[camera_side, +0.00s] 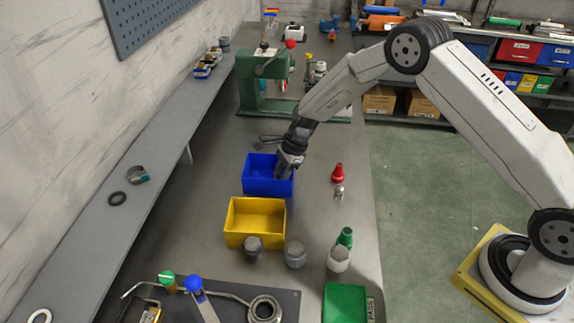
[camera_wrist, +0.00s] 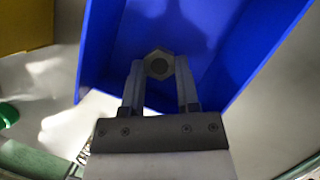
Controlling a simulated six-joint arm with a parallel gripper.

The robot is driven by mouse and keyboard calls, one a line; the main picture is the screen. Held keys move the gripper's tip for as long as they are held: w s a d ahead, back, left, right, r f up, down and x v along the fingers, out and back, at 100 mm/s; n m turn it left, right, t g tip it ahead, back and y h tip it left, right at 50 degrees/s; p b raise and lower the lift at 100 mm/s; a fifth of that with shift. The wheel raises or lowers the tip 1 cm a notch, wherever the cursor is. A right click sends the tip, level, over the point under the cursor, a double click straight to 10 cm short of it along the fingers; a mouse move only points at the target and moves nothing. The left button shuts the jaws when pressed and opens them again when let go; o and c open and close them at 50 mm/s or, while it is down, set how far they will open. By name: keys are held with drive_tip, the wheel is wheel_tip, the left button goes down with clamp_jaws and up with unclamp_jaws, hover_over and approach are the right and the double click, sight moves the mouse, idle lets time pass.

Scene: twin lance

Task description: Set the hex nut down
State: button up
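The hex nut (camera_wrist: 159,64) is a grey-brown six-sided ring with a dark centre, seen in the wrist view between my fingertips. My gripper (camera_wrist: 160,72) appears shut on it, with one finger on each side of the nut. The blue bin (camera_wrist: 108,50) lies beneath and around the fingertips in the wrist view. In the side view my gripper (camera_side: 284,172) points down into the right part of the blue bin (camera_side: 262,188). The nut is hidden there, and its height above the bin floor cannot be told.
A yellow bin (camera_side: 255,232) stands just in front of the blue one. Grey cylindrical parts (camera_side: 295,254) stand near it. A red cone-shaped part (camera_side: 338,172) and a green one (camera_side: 345,237) stand to the right. A green press (camera_side: 262,85) stands behind. A green tray (camera_side: 345,303) lies in front.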

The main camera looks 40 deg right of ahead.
drive_tip(key=shift+o, duration=0.3)
drive_tip(key=shift+r, duration=0.1)
drive_tip(key=shift+r, duration=0.15)
drive_tip(key=v, duration=1.2)
drive_tip(key=shift+d, duration=0.1)
idle(0.3)
drive_tip(key=s+d+r+n+h, duration=0.1)
drive_tip(key=s+n+h, duration=0.1)
drive_tip(key=s+n, duration=0.8)
drive_tip(key=s+d+r+n+t+h, duration=0.1)
drive_tip(key=s+r+n+h, duration=0.1)
drive_tip(key=s+n, duration=0.8)
drive_tip(key=s, duration=0.5)
drive_tip(key=shift+d+r+n+t, duration=0.2)
drive_tip(key=shift+d+n+t, duration=0.1)
drive_tip(key=shift+d, duration=0.1)
